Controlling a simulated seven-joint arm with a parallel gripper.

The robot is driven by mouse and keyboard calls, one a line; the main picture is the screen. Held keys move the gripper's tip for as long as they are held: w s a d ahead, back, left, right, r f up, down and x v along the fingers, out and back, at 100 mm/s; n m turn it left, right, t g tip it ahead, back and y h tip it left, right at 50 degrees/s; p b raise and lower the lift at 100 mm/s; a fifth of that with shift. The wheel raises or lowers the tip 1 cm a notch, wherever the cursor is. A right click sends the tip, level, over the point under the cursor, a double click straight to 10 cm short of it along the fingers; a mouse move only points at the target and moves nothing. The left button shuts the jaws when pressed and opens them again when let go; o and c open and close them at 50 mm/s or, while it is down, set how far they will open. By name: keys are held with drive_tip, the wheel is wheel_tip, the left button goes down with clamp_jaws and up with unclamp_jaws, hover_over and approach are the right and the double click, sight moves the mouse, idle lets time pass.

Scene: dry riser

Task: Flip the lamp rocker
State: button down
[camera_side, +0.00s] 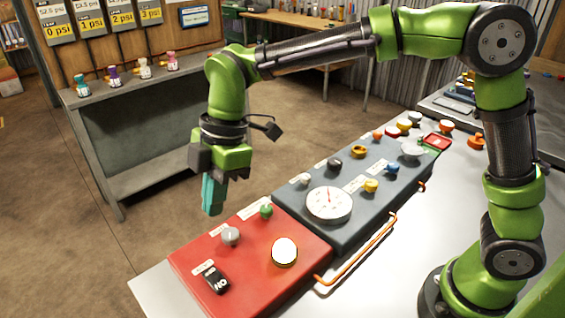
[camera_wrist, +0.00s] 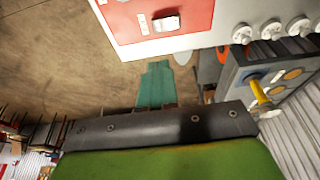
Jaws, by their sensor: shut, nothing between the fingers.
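A black rocker (camera_side: 217,279) with white lettering sits at the near left of the red panel (camera_side: 190,263) in the side view. A round white lamp (camera_side: 285,251) with a gold rim is on the same panel, right of the rocker. My gripper (camera_side: 213,200) points down with its teal fingers together and empty. In the side view it appears above and behind the panel's left edge, apart from the rocker. In the wrist view the teal fingers (camera_wrist: 155,85) point toward a red surface (camera_wrist: 125,20) bearing a small pale switch (camera_wrist: 166,22); I cannot tell if this is the rocker.
A grey knob (camera_side: 230,236) and a green knob (camera_side: 266,210) stand on the red panel. A dark panel (camera_side: 345,230) with a white gauge (camera_side: 329,204) and several knobs adjoins it. An orange rail (camera_side: 357,252) runs along the front. A grey shelf (camera_side: 140,120) stands behind left.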

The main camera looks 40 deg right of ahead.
approach(214, 278)
drive_tip(key=f, duration=0.1)
drive_tip(key=w+a+f, duration=0.1)
drive_tip(key=f, duration=0.3)
drive_tip(key=shift+w+a+f, duration=0.1)
drive_tip(key=shift+w+a, duration=0.15)
drive_tip(key=shift+a, duration=0.15)
drive_tip(key=shift+f, duration=0.55)
drive_tip(key=shift+w+f, duration=0.1)
drive_tip(key=shift+f, duration=0.1)
drive_tip(key=shift+s+r, duration=0.35)
drive_tip(key=shift+s, duration=0.45)
drive_tip(key=shift+r, duration=0.1)
